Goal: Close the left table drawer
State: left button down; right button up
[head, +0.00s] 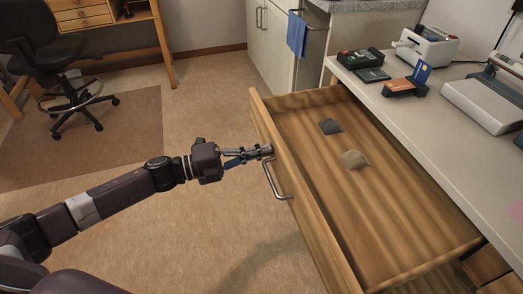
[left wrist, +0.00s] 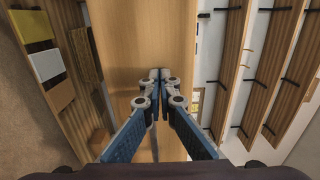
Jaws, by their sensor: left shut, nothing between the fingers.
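The wooden table drawer (head: 386,200) is pulled far out from under the white-topped table (head: 440,104) in the head view. Two small items, one dark (head: 330,126) and one light brown (head: 355,159), lie inside it. Its front panel (head: 296,185) carries a metal handle (head: 275,182). My left gripper (head: 266,150) is shut and empty, with its fingertips at the outer face of the front panel, just above the handle. In the left wrist view my left gripper (left wrist: 159,76) points at a wooden panel (left wrist: 135,35); whether it touches cannot be told. My right gripper is not in view.
Small devices stand on the tabletop, among them a white machine (head: 427,44) and an orange-and-black one (head: 405,86). White cabinets (head: 273,32) with a blue towel (head: 296,34) stand behind. A black chair (head: 55,60) stands at the upper left.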

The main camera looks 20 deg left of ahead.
pick_arm(q)
jog(key=x, duration=1.6)
jog(key=b, duration=0.2)
send_over(357, 145)
jog(key=v, duration=0.5)
jog(key=shift+d, duration=0.1)
jog(key=b+x, duration=0.1)
jog(key=x, duration=0.2)
jog(key=shift+w+d, duration=0.1)
jog(key=shift+d, duration=0.1)
jog(key=shift+w+d, duration=0.35)
jog(key=shift+d, duration=0.15)
jog(key=shift+r, duration=0.1)
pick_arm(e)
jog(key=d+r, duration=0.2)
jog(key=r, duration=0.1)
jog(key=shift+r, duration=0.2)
pick_arm(q)
jog(key=shift+w+r, duration=0.1)
jog(key=shift+r, duration=0.05)
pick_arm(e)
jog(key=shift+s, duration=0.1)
pick_arm(q)
jog(key=shift+a, duration=0.1)
